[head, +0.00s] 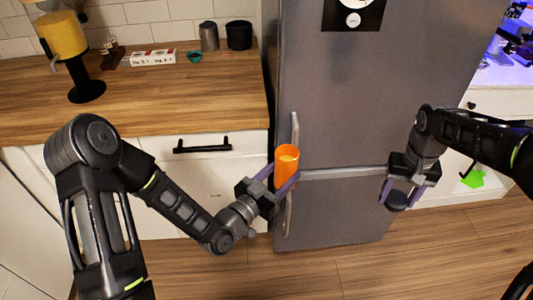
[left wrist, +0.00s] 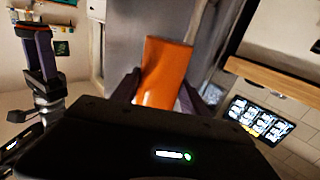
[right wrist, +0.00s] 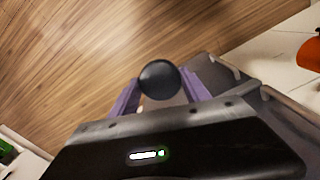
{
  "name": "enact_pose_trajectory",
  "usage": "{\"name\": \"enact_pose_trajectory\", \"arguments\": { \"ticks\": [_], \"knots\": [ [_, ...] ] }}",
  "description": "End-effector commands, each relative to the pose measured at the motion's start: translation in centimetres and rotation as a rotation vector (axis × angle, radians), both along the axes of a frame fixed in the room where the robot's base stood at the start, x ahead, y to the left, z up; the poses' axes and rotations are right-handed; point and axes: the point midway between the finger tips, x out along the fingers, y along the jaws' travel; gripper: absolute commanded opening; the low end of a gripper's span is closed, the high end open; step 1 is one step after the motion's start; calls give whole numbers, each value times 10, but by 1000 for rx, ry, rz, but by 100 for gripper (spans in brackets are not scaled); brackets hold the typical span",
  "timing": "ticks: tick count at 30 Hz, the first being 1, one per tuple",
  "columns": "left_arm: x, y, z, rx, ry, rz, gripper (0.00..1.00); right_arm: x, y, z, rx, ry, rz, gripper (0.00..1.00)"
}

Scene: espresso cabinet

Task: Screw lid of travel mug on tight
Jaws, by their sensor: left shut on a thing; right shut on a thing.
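An orange travel mug (head: 287,168) is held upright in front of the grey fridge in the head view. My left gripper (head: 284,184) is shut on it, one finger on each side. The mug also shows between the fingers in the left wrist view (left wrist: 163,72). Its top looks open, with a paler inside. My right gripper (head: 402,196) is shut on a dark round lid (head: 397,201), low and well to the right of the mug. The lid shows as a dark disc between the purple fingers in the right wrist view (right wrist: 160,79). Mug and lid are apart.
The fridge (head: 345,110) stands close behind the mug, with its handle (head: 295,130) beside it. A wooden counter (head: 150,95) at left carries a yellow-and-black device (head: 62,38), a white box (head: 153,57), a teal bowl (head: 195,57) and dark canisters (head: 239,35). The floor between the grippers is clear.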

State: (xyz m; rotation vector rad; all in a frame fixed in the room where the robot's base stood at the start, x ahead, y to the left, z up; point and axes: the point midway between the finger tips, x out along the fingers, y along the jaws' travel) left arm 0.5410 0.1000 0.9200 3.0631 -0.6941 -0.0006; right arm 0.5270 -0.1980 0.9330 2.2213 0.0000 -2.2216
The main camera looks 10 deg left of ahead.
Motion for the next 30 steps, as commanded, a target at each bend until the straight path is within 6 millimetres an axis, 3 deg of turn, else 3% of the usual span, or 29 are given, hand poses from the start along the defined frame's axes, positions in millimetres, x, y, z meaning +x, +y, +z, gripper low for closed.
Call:
{"name": "enact_pose_trajectory", "arguments": {
  "ticks": [6, 12, 30],
  "knots": [
    [-25, -36, -16, -1, -1, -163, 0, 0, 0, 0, 0, 0, 0, 16],
    [-36, -53, -23, -1, -3, -241, 0, 0, 0, 0, 0, 0, 0, 16],
    [-38, -56, -24, -1, -3, -256, 0, 0, 0, 0, 0, 0, 0, 16]
  ]
}}
